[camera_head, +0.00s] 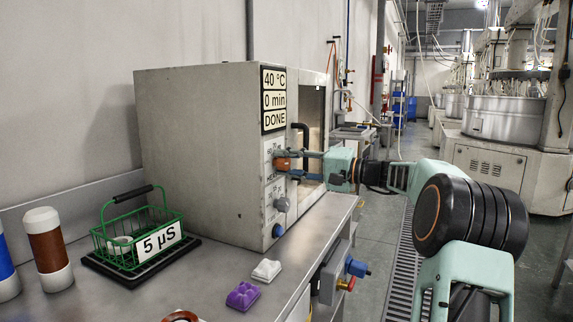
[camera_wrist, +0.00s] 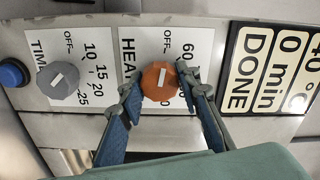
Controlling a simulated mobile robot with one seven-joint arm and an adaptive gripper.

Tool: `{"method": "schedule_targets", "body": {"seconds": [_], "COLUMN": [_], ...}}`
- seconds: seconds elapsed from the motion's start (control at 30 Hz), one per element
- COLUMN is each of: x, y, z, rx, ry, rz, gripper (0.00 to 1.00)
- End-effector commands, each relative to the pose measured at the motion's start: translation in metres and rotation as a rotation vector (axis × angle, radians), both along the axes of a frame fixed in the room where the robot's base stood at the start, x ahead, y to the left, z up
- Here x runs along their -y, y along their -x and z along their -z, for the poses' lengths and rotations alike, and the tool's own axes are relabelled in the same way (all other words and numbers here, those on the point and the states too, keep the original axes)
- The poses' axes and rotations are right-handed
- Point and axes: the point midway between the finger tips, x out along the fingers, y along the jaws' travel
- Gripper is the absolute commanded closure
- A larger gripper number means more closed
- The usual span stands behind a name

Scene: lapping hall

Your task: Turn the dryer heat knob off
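The orange heat knob (camera_wrist: 160,80) sits on the dryer's front panel, with a white pointer mark that lies near the OFF label side. The print beside it reads HEAT, partly covered, with OFF and 60 visible. My gripper (camera_wrist: 159,82) has one finger on each side of the knob, very close to its rim; whether both pads press on it cannot be told. In the head view the gripper (camera_head: 292,165) reaches in from the right at the orange knob (camera_head: 283,163). The grey dryer (camera_head: 195,150) has a display reading 40 °C, 0 min, DONE.
A grey time knob (camera_wrist: 58,80) and a blue button (camera_wrist: 12,73) sit beside the heat knob. On the bench are a green wire basket (camera_head: 118,243), a brown-and-white bottle (camera_head: 47,240), a purple block (camera_head: 243,295) and a white block (camera_head: 266,270). Open floor lies right of the bench.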

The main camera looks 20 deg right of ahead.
Motion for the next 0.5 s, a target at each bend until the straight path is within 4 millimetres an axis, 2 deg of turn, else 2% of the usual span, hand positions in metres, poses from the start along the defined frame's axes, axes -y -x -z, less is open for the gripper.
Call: {"method": "schedule_targets", "body": {"seconds": [0.03, 0.13, 0.37, 0.5], "x": [0.0002, 0.0003, 0.0003, 0.0070], "y": [0.0001, 0.0000, 0.0001, 0.0053], "z": [0.0001, -0.0001, -0.0002, -0.0002], "rx": [0.000, -0.001, -0.001, -0.001], "ry": [0.000, -0.001, -0.002, -0.002], "rz": [0.000, 0.001, 0.001, 0.004], "gripper": [0.62, 0.53, 0.53, 0.53]}}
